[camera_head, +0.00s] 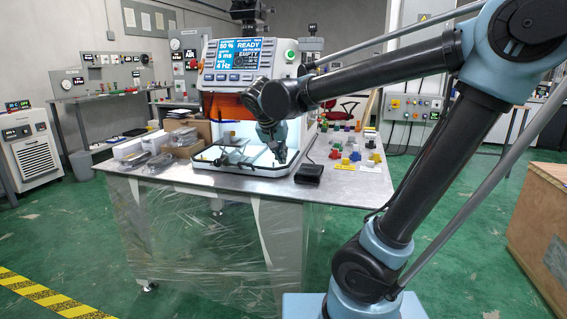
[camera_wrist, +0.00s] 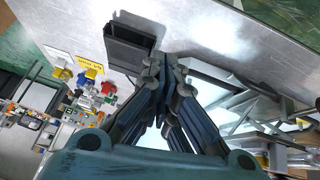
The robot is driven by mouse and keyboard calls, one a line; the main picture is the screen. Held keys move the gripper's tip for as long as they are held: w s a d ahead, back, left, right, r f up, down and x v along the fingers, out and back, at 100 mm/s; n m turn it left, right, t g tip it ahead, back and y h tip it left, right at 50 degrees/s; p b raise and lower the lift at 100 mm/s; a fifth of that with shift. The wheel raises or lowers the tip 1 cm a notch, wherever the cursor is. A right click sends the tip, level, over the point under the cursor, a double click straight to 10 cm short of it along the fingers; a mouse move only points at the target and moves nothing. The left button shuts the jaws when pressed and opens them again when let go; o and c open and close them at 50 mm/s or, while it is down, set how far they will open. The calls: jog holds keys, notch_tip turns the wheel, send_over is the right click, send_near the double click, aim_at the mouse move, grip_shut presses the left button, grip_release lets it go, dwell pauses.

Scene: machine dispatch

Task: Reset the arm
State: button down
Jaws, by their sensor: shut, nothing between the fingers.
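My gripper (camera_head: 279,153) hangs over the front right part of the tray in the head view, pointing down in front of the machine. In the wrist view my gripper (camera_wrist: 165,68) has its fingertips together with nothing between them. My arm reaches from the right side of the head view, bent at the elbow, out over the table (camera_head: 330,190). The tray (camera_head: 207,183) has a dark rim and holds several thin dark pieces. The gripper hides part of the tray and the machine front.
The machine (camera_head: 236,97) stands behind the tray, its screen reading READY and EMPTY. A black box (camera_head: 309,173) sits just right of the tray, also in the wrist view (camera_wrist: 128,45). Small coloured parts (camera_head: 355,156) lie farther right. Packages (camera_head: 155,160) lie left. A wooden crate (camera_head: 538,210) stands at right.

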jog(key=s+d+f+g, duration=0.1)
jog(key=s+d+f, duration=0.3)
jog(key=d, duration=0.3)
jog(key=s+d+f+g, duration=0.2)
jog(key=s+d+f, duration=0.15)
jog(key=d, duration=0.45)
jog(key=s+d+f+n+y, duration=0.2)
jog(key=s+d+f, duration=0.3)
jog(key=s+f, duration=0.6)
jog(key=shift+d+g+y, duration=0.25)
jog(key=shift+g+y, duration=0.15)
jog(key=shift+w+f, duration=0.2)
jog(key=shift+w, duration=0.3)
